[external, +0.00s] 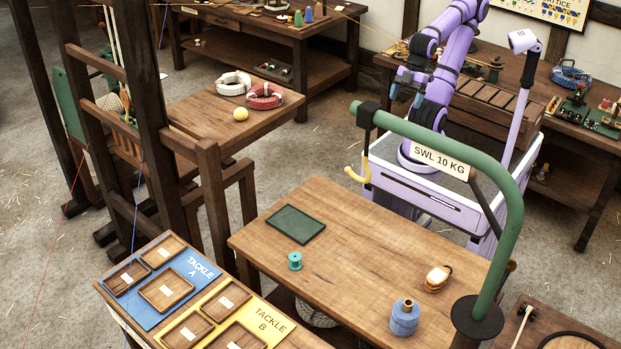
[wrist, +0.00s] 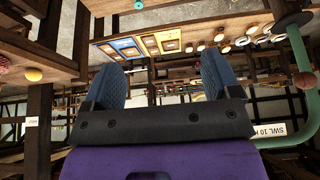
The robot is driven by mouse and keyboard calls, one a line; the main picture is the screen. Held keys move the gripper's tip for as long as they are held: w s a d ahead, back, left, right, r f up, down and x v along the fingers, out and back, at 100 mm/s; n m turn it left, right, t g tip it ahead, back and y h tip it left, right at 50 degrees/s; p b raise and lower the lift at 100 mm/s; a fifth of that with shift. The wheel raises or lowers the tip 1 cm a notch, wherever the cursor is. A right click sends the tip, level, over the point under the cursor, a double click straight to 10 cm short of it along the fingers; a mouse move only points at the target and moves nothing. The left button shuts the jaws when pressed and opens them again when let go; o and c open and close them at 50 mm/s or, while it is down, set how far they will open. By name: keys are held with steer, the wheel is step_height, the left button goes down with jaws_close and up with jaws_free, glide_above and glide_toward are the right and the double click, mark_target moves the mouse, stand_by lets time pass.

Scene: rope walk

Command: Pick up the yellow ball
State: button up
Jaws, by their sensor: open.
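The yellow ball (external: 240,114) rests on the wooden side table (external: 190,108) at the upper left of the external view, just in front of two rope rings. In the wrist view, which looks upside down, the ball (wrist: 33,75) shows at the left edge, outside the span of my fingers. My gripper (external: 405,96) is in the air in front of my purple arm, well to the right of the ball. In the wrist view my gripper (wrist: 158,78) has its two blue fingers wide apart, with nothing between them.
A white ring (external: 234,83) and a red ring (external: 265,96) lie behind the ball. Dark posts (external: 150,120) rise left of the side table. Floor shows between the tables.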

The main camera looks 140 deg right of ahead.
steer(key=w+d+r+g+h, duration=0.1)
steer(key=w+d+r, duration=0.3)
steer(key=w+d, duration=0.65)
steer(key=w+d+r+g, duration=0.2)
steer(key=w+d+r, duration=0.1)
steer(key=w+d, duration=0.7)
steer(key=g+y, duration=0.1)
steer(key=g, duration=0.1)
glide_above(240, 109)
steer(key=shift+m, duration=0.4)
step_height(240, 109, down, 11)
steer(key=shift+f, duration=0.1)
steer(key=shift+d+f, duration=0.15)
steer(key=shift+f, duration=0.1)
step_height(240, 109, down, 10)
steer(key=shift+s+f, duration=0.1)
